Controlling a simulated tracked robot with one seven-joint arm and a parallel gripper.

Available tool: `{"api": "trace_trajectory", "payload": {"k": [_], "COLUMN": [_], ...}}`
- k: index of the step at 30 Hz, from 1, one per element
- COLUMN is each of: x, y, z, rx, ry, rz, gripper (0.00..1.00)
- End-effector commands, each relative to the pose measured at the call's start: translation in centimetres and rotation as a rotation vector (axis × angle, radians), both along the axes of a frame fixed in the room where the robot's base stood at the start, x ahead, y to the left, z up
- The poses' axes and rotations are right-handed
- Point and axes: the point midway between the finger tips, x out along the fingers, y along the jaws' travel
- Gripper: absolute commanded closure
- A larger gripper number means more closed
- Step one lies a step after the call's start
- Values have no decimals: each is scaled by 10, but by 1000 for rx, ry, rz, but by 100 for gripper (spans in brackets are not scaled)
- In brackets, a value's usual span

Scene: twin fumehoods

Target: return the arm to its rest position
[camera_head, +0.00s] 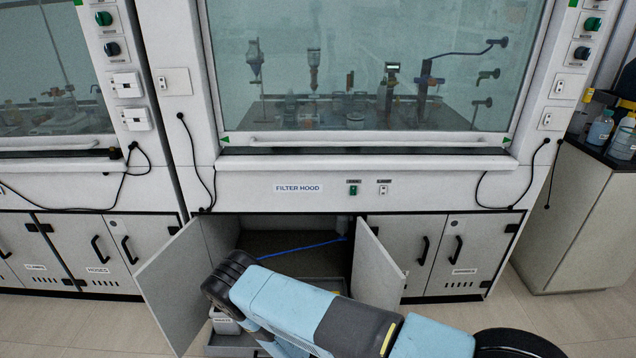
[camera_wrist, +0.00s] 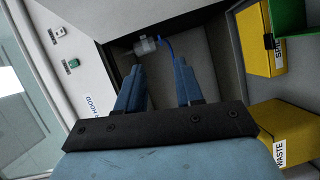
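My arm (camera_head: 290,305) reaches across the front of the open cabinet under the filter hood. My gripper is not clearly visible in the head view, where the arm hides part of the cabinet opening. In the wrist view my gripper (camera_wrist: 160,68) has its two blue fingers apart, with nothing between them. Beyond the fingertips, apart from them, a small grey cylindrical fitting (camera_wrist: 145,45) with a blue hose (camera_wrist: 166,46) shows inside the cabinet. The blue hose (camera_head: 300,248) also shows in the head view.
The left cabinet door (camera_head: 178,285) and right cabinet door (camera_head: 377,268) stand open on either side of my arm. The hood sash (camera_head: 370,70) is above.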

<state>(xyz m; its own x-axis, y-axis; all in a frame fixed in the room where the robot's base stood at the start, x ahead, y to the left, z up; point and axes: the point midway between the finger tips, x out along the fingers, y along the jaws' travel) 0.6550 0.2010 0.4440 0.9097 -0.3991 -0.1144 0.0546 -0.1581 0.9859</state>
Motion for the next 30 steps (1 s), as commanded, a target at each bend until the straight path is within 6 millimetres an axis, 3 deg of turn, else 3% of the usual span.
{"api": "trace_trajectory", "payload": {"k": [7,14,23,30], "x": [29,66,109,133], "y": [21,45,66,73], "z": [29,76,152,223], "rx": [145,353,612,800], "ry": [47,116,199,261], "rz": [-35,-79,-120,-138], "gripper": [64,64,64,64]}}
